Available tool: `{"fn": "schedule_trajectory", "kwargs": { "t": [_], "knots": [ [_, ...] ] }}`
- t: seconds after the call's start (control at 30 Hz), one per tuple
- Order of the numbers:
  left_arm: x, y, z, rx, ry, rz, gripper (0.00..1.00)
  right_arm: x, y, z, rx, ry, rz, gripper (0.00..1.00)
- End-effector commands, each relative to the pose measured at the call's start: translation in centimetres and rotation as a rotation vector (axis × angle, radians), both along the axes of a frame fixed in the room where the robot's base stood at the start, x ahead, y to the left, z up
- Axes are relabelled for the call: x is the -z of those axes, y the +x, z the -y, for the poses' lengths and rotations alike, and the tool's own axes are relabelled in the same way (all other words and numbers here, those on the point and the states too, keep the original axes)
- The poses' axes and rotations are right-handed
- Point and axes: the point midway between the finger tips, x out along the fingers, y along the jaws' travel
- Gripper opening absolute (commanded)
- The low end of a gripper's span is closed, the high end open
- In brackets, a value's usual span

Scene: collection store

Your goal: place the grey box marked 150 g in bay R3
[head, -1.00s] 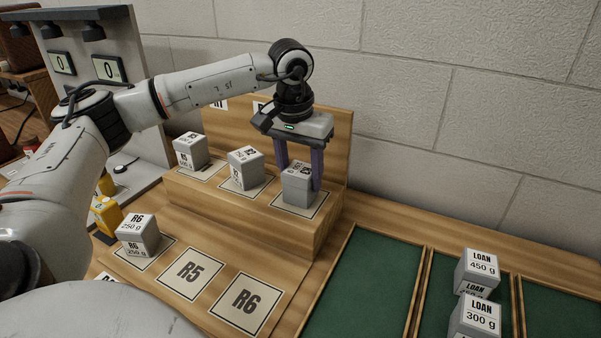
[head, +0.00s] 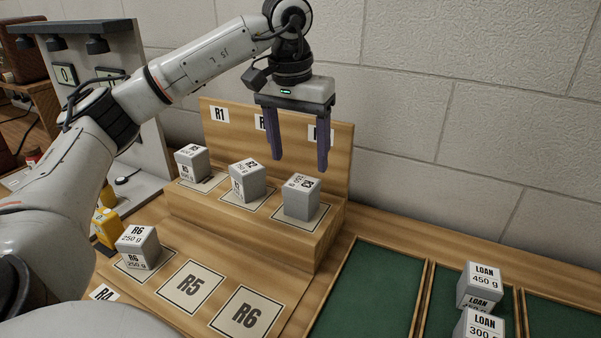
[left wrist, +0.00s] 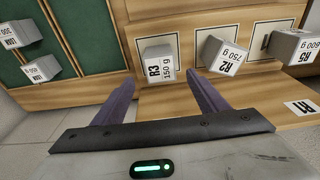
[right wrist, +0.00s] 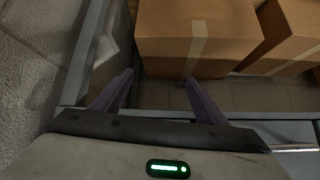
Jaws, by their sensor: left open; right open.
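The grey box marked R3 150 g (head: 301,198) stands upright on the right-hand pad of the upper step, below the label that my gripper partly covers. It also shows in the left wrist view (left wrist: 158,66), where R3 and 150 g can be read. The bay R3 pad (head: 284,217) shows around its base. My left gripper (head: 298,162) is open and empty just above and behind the box, apart from it. My right gripper (right wrist: 158,78) is open and empty, away from the rack, facing cardboard boxes.
A box marked R6 250 g (head: 138,247) stands on the lower step, left of the bare R5 (head: 190,288) and R6 (head: 244,312) pads. LOAN boxes (head: 480,287) stand in a green tray (head: 362,292).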

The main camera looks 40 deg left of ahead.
Motion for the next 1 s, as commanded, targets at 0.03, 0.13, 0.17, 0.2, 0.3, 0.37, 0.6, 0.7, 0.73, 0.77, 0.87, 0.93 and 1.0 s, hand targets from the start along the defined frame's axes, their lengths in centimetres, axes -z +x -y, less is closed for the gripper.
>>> {"fn": "schedule_trajectory", "kwargs": {
  "t": [0.03,0.13,0.17,0.2,0.3,0.37,0.6,0.7,0.73,0.77,0.87,0.93,1.0],
  "knots": [
    [-1.0,-0.1,0.1,0.0,-0.001,0.003,0.67,0.0,0.0,0.0,0.0,0.0,0.0,0.67],
    [-2.1,-0.2,0.2,0.0,-0.001,0.0,0.67,0.0,0.0,0.0,0.0,0.0,0.0,0.67],
    [-2.4,-0.3,0.2,0.0,-0.001,0.0,0.67,0.0,0.0,0.0,0.0,0.0,-0.001,0.67],
    [-2.7,-0.3,0.2,0.0,-0.002,0.002,0.67,0.0,0.0,0.0,0.0,0.0,-0.001,0.67],
    [-3.1,-0.4,0.2,0.0,-0.001,0.0,0.67,0.0,0.0,0.0,0.0,0.0,-0.001,0.67],
    [-3.1,-0.5,0.2,0.0,-0.001,-0.001,0.67,0.0,0.0,0.0,0.0,0.0,-0.001,0.67],
    [-3.1,-0.4,0.2,0.0,-0.001,-0.001,0.67,0.0,0.0,0.0,0.0,0.0,-0.001,0.67],
    [-3.1,-0.4,0.2,0.0,0.0,-0.001,0.67,0.0,-0.1,0.0,0.0,0.0,-0.002,0.67],
    [-3.1,-0.4,0.2,0.0,0.0,-0.001,0.67,0.0,-0.1,0.0,0.0,0.0,-0.002,0.67],
    [-3.1,-0.4,0.2,0.0,0.0,-0.001,0.67,0.0,-0.1,0.0,0.0,0.0,-0.002,0.67],
    [-3.1,-0.4,0.2,0.0,0.0,-0.001,0.67,0.0,-0.1,0.0,0.0,0.0,-0.002,0.67],
    [-3.1,-0.5,0.1,0.0,0.0,-0.001,0.67,0.0,0.0,0.0,0.0,0.0,-0.001,0.67],
    [-3.1,-0.5,0.1,0.0,0.0,-0.001,0.67,-0.1,0.1,0.0,0.0,-0.001,0.002,0.67]
  ]
}}
